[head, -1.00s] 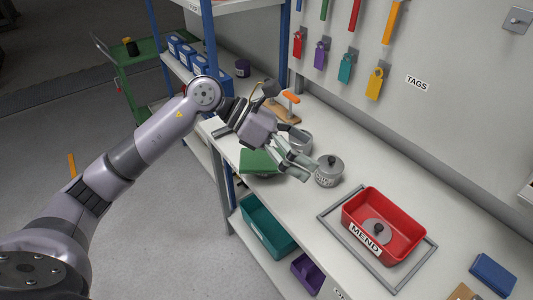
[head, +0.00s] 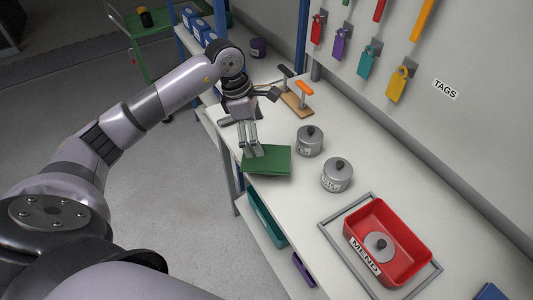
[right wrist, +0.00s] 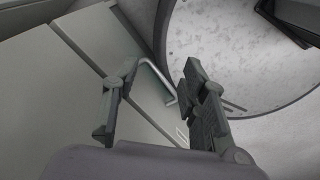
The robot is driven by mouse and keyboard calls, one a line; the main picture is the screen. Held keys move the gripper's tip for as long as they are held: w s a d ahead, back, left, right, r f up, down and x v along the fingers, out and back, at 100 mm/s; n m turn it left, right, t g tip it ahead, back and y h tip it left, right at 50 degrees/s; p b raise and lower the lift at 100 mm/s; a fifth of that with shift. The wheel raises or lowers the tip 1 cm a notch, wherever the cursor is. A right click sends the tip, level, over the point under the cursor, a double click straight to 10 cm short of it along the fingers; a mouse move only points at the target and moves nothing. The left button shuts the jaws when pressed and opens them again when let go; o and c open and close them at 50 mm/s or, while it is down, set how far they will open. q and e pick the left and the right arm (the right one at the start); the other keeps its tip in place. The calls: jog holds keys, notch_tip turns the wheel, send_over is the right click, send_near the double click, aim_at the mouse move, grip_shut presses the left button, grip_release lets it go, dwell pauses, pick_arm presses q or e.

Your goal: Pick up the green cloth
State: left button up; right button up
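The green cloth (head: 278,163) lies folded flat on the white bench near its left front edge in the head view. My left gripper (head: 254,154) points down at the cloth's upper left edge. Its two fingers look parallel with a narrow gap, and the tips are at or just above the cloth; contact is unclear. The cloth does not look lifted. My right gripper (right wrist: 155,100) shows in the right wrist view with its fingers apart and nothing between them.
A red MEND bin (head: 408,232) with a lid inside sits within a grey frame (head: 333,234). An orange-handled tool on a wooden block (head: 297,103) stands behind. A teal bin (head: 265,218) is below.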

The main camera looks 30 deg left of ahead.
aim_at(266, 156)
pick_arm(q)
jog(key=x, duration=0.2)
jog(key=shift+d+f+p, duration=0.15)
jog(key=shift+f+p, duration=0.15)
jog(key=shift+f, duration=0.2)
jog(key=p+x, duration=0.2)
jog(key=x, duration=0.1)
jog(key=shift+f+p, duration=0.3)
jog(key=shift+d+f, duration=0.1)
jog(key=shift+f, duration=0.55)
pick_arm(e)
jog(key=r, duration=0.1)
jog(key=w+r, duration=0.2)
jog(key=shift+a+r, duration=0.1)
jog(key=shift+r, duration=0.3)
pick_arm(q)
jog(key=shift+c, duration=0.5)
jog(key=c, duration=1)
pick_arm(e)
jog(key=shift+w, duration=0.2)
pick_arm(q)
jog(key=shift+r, duration=0.1)
